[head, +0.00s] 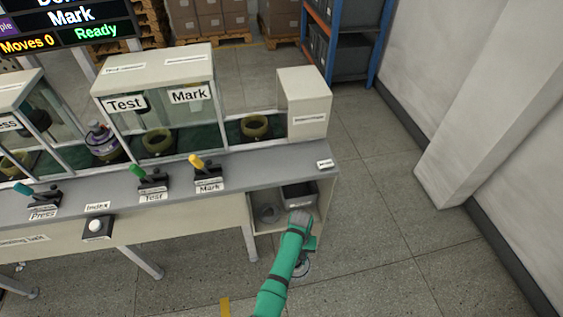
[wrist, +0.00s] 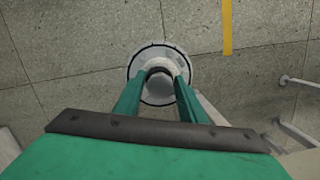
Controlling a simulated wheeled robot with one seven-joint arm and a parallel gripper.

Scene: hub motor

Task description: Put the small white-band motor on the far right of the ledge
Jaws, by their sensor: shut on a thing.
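The small motor (wrist: 138,90) is a pale round disc with a dark ring and a white raised middle, seen end-on in the wrist view. My gripper (wrist: 159,74) is shut on its middle, with one green finger on each side. The floor lies below it. In the head view the motor (head: 303,270) shows only partly, behind my green arm, below and in front of the bench's right end. The grey ledge (head: 250,165) runs along the front of the bench. A small white label sits at its far right end, and that end looks bare.
The Press, Test and Mark levers (head: 200,168) stand on the ledge left of its bare end. Under that end is a shelf with a grey bin (head: 298,196). A pale box (head: 303,103) stands behind. The floor to the right is clear.

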